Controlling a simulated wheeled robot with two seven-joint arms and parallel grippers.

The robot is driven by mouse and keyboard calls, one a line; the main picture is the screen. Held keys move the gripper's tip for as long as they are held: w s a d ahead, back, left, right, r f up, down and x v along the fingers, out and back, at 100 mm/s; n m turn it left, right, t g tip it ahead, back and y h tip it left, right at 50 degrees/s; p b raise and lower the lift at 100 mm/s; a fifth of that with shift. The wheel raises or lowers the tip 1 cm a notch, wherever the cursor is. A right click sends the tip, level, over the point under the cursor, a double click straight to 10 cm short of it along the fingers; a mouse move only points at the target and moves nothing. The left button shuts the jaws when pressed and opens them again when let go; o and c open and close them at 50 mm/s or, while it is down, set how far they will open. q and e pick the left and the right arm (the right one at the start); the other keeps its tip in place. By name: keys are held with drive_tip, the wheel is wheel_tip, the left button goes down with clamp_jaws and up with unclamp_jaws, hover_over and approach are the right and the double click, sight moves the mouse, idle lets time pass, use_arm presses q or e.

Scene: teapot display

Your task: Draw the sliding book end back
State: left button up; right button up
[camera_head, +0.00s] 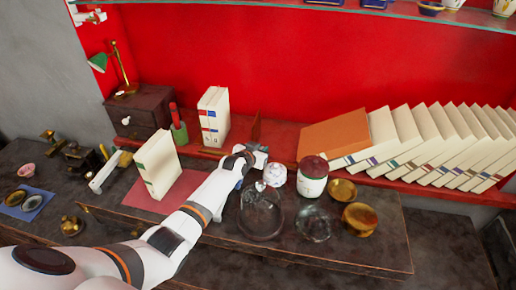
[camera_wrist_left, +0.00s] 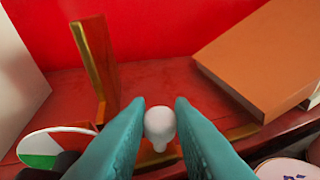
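A thin brown upright plate with a brass edge, apparently the sliding book end (camera_wrist_left: 97,60), stands on the red shelf in the left wrist view. In the head view it (camera_head: 256,127) stands just right of the upright books. A white round knob (camera_wrist_left: 160,124) sits between the fingers of my left gripper (camera_wrist_left: 160,108); I cannot tell what it is fixed to. The fingers are parted, one on each side, with a narrow gap showing. In the head view my left gripper (camera_head: 245,156) is at the shelf front, partly hidden by its wrist. My right gripper is not in view.
A brown slab (camera_head: 335,134) leans right of the gap, beside a row of tilted books (camera_head: 430,145). A white jar (camera_head: 312,177), a glass dome (camera_head: 261,212) and brass bowls (camera_head: 359,217) stand close right of my arm. A cream book (camera_head: 158,165) stands left.

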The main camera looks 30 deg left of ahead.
use_arm(q)
drive_tip(key=shift+o, duration=0.9)
drive_tip(key=shift+s, duration=0.1)
drive_tip(key=v, duration=1.1)
drive_tip(key=shift+s+r+p, duration=0.2)
drive_tip(key=shift+s+p, duration=0.15)
drive_tip(key=shift+p, duration=0.05)
